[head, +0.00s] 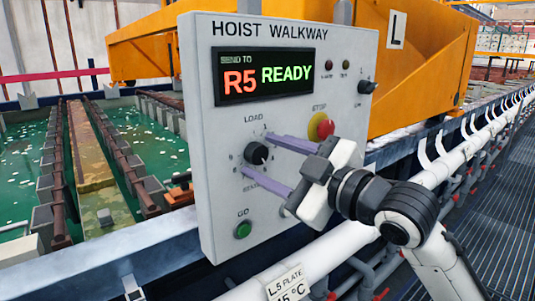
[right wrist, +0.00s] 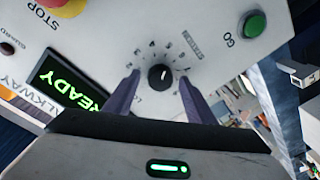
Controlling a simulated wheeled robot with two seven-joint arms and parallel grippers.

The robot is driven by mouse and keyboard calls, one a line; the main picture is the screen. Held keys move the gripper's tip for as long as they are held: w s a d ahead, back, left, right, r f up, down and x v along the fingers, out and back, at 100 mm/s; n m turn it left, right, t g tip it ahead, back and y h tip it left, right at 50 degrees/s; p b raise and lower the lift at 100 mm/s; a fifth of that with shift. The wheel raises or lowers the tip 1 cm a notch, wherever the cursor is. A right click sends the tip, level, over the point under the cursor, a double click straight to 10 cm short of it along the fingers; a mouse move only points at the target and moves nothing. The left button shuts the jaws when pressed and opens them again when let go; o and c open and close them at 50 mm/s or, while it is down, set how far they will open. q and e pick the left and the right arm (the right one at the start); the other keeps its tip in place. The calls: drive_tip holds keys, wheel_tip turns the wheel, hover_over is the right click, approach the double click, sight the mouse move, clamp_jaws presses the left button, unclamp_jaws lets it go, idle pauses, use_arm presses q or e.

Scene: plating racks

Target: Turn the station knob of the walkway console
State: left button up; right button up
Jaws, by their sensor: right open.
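The walkway console (head: 225,130) is a pale grey panel headed HOIST WALKWAY, and its display (head: 264,76) reads "SEND TO R5 READY". The station knob (head: 256,153) is round and black with a white pointer line, ringed by small marks, below the word LOAD. It also shows in the right wrist view (right wrist: 160,77). My right gripper (head: 257,157) is open, its two purple fingers on either side of the knob. In the right wrist view small gaps show between fingers and knob, so I see no clear contact. My left gripper is not in view.
A green GO button (head: 243,229) is below the knob. A smaller black knob (head: 367,87) is at the upper right. Green tanks (head: 25,165) lie behind, left; a white pipe (head: 335,250) runs in front.

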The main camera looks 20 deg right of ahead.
drive_tip(key=shift+w, duration=0.15)
drive_tip(key=shift+c, duration=0.4)
drive_tip(key=c, duration=1)
drive_tip(key=shift+o, duration=0.2)
drive_tip(key=m+p, duration=0.2)
drive_tip(key=m, duration=0.1)
drive_tip(key=shift+p, duration=0.35)
drive_tip(key=shift+a+m, duration=0.1)
drive_tip(key=shift+m, duration=0.7)
drive_tip(key=shift+f+m, duration=0.1)
drive_tip(key=shift+m, duration=0.5)
